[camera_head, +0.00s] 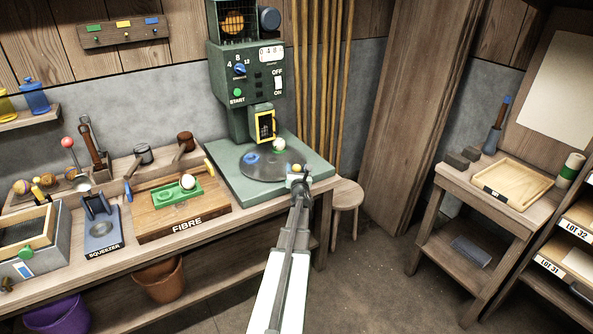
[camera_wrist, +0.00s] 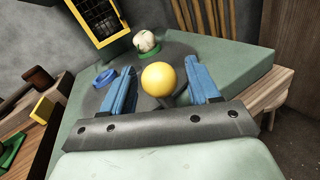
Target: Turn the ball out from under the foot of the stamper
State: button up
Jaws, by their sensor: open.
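The green stamper (camera_head: 243,85) stands at the back of the bench. Its foot (camera_head: 265,125), framed in yellow, also shows at the top of the wrist view (camera_wrist: 98,18). A whitish ball (camera_head: 279,144) sits in a green ring on the grey turntable (camera_head: 262,174), close by the foot; the wrist view shows marks on the ball (camera_wrist: 147,40). A yellow knob (camera_wrist: 158,79) stands near the turntable's front edge. My gripper (camera_wrist: 166,84) is open, with the knob between its blue fingers and a gap at each side. The knob's stem is partly hidden.
An empty-looking blue ring (camera_head: 250,158) lies at the turntable's left. A wooden FIBRE block (camera_head: 165,218) with a second white ball (camera_head: 188,181) in a green holder stands left of the stamper. Wooden poles (camera_head: 318,80) lean behind, and a stool (camera_head: 346,197) stands right.

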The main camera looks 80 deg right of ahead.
jog(key=v, duration=1.3)
jog(key=shift+a, duration=0.35)
jog(key=shift+s, duration=0.1)
